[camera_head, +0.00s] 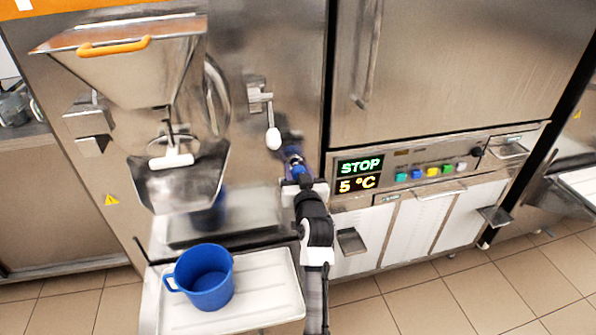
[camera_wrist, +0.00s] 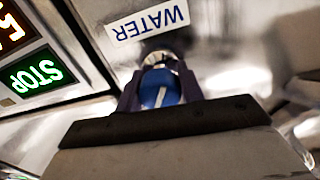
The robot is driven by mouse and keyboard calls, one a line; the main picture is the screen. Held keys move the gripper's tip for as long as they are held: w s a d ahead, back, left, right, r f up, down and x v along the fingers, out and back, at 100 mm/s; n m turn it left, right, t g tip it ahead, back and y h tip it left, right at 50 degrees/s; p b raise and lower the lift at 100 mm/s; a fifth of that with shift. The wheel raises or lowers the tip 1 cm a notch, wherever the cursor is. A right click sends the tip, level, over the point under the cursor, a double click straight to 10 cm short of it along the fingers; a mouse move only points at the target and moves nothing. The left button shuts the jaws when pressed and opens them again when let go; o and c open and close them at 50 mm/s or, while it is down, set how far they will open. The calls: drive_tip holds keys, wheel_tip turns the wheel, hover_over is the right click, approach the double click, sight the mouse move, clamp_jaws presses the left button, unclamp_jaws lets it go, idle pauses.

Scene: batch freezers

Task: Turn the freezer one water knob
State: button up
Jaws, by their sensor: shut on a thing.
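The water knob (camera_wrist: 158,90) is a small blue dial with a white pointer line, on the steel front under a WATER label (camera_wrist: 149,18). The line looks slightly slanted in the wrist view. My gripper (camera_wrist: 161,97) has one finger on each side of the knob and is shut on it. In the head view my gripper (camera_head: 296,177) reaches up to the panel left of the STOP display. The blue knob (camera_head: 297,169) shows there only in part, mostly hidden by my gripper.
A green STOP and yellow 5 °C display (camera_head: 359,175) is just right of my gripper. A white-tipped lever (camera_head: 273,138) is above it. A blue jug (camera_head: 206,289) stands on a white tray (camera_head: 272,279) at lower left. A steel hopper (camera_head: 130,75) is upper left.

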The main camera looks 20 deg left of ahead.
drive_tip(key=m+p, duration=0.3)
drive_tip(key=m, duration=0.2)
drive_tip(key=shift+r+m+p, duration=0.15)
drive_tip(key=shift+m+p, duration=0.15)
drive_tip(key=shift+m, duration=0.1)
drive_tip(key=m+p, duration=0.2)
drive_tip(key=m, duration=0.1)
drive_tip(key=shift+m, duration=0.4)
drive_tip(key=shift+m+g+p, duration=0.3)
drive_tip(key=shift+m+p, duration=0.4)
drive_tip(key=shift+m, duration=0.1)
drive_tip(key=shift+f, duration=0.2)
drive_tip(key=o, duration=1)
drive_tip(key=shift+r, duration=0.1)
drive_tip(key=shift+s, duration=0.15)
